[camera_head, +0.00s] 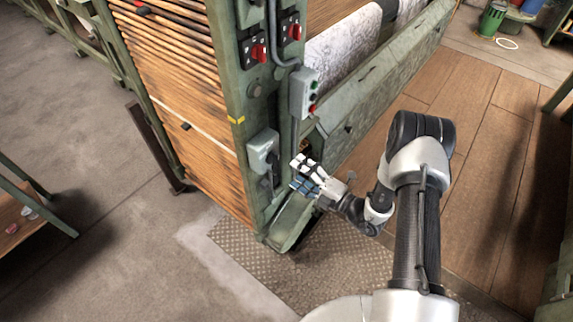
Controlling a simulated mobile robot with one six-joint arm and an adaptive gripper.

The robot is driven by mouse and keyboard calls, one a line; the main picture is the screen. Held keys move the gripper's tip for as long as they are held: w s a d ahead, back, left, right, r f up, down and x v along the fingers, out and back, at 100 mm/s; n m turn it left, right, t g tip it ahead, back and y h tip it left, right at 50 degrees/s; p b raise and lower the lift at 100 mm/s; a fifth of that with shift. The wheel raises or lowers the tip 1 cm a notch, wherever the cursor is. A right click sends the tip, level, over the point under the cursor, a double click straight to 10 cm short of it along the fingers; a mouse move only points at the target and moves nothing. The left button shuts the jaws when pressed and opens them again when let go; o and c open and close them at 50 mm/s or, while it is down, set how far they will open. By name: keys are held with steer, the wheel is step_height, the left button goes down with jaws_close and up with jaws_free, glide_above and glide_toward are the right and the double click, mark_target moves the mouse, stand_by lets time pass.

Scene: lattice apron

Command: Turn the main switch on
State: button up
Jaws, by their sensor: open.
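A grey switch box (262,150) is mounted low on the green machine post, and it looks like the main switch. A dark lever (270,181) hangs down along its lower right side. No label on it is readable. My gripper (300,174) is open, just right of the box and lever in the picture, with its fingers pointing left towards the post. I see no contact with the lever, but the depth between them is hard to judge. Nothing shows between the fingers.
Two red rotary knobs (258,52) (295,31) sit higher on the post. A green beam (395,75) runs back right. A chequered floor plate (310,250) lies below; the wooden floor at right is clear.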

steer(key=v, duration=0.4)
steer(key=shift+s+d, duration=0.3)
steer(key=s+a+r+n+g+y, duration=0.1)
steer(key=s+a+r+n+g, duration=0.2)
steer(key=r+n, duration=0.35)
steer(key=s+a+r+n+g+y, duration=0.1)
steer(key=s+a+r+n+g, duration=0.15)
steer(key=r+n+g, duration=0.35)
steer(key=s+a+r+n+g+h, duration=0.2)
steer(key=s+r+n+g+h, duration=0.2)
steer(key=s+r+n, duration=0.7)
steer(key=s+d+r+n+t+h, duration=0.3)
steer(key=s+d+n+h, duration=0.2)
steer(key=n, duration=0.5)
steer(key=s+d+r+n+t+h, duration=0.3)
steer(key=s+d+n+h, duration=0.2)
steer(key=d+n+h, duration=0.2)
steer(key=d+n, duration=0.2)
steer(key=n, duration=0.1)
steer(key=shift+d+t, duration=0.25)
steer(key=shift+t, duration=0.15)
steer(key=shift+s, duration=0.15)
steer(key=shift+c, duration=0.4)
